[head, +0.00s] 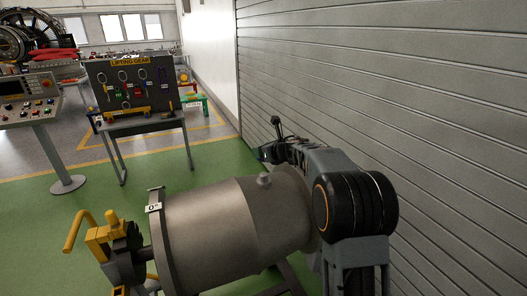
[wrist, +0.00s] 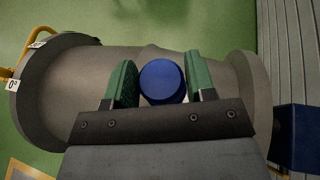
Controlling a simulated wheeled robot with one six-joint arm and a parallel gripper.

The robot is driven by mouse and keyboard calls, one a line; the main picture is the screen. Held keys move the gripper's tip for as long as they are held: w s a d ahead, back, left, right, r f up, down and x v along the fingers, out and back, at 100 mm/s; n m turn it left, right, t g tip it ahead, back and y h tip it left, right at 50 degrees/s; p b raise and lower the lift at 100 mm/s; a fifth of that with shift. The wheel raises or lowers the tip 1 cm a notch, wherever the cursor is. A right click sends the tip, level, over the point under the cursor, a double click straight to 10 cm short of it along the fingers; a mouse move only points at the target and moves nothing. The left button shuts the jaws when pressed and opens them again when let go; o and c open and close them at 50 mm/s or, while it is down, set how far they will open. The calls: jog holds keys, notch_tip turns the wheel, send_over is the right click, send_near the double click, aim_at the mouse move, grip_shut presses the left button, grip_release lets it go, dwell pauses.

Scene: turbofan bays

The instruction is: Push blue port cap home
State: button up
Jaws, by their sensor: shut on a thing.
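The blue port cap (wrist: 163,82) shows in the wrist view as a round blue top over the grey metal casing (wrist: 75,75). My gripper (wrist: 162,84) is shut on the cap, with one green-padded finger on each side of it. The cap's lower end and the port under it are hidden, so I cannot tell how deep it sits. In the head view the casing (head: 210,228) lies on its side, and a small grey boss (head: 264,180) stands on its top.
A slatted grey wall (head: 400,90) runs close along the right. A yellow-handled fixture (head: 105,235) stands at the casing's left end. Farther off are a lifting gear board (head: 135,85) and a control console (head: 28,112). Green floor (head: 100,200) lies clear between.

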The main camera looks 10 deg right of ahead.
aim_at(264, 174)
jog(key=shift+f+b, duration=2.8)
jog(key=shift+f, duration=0.1)
jog(key=shift+f+b, duration=2.15)
jog(key=shift+b, duration=0.15)
jog(key=o, duration=1)
jog(key=b+v, duration=0.2)
jog(key=v, duration=1.2)
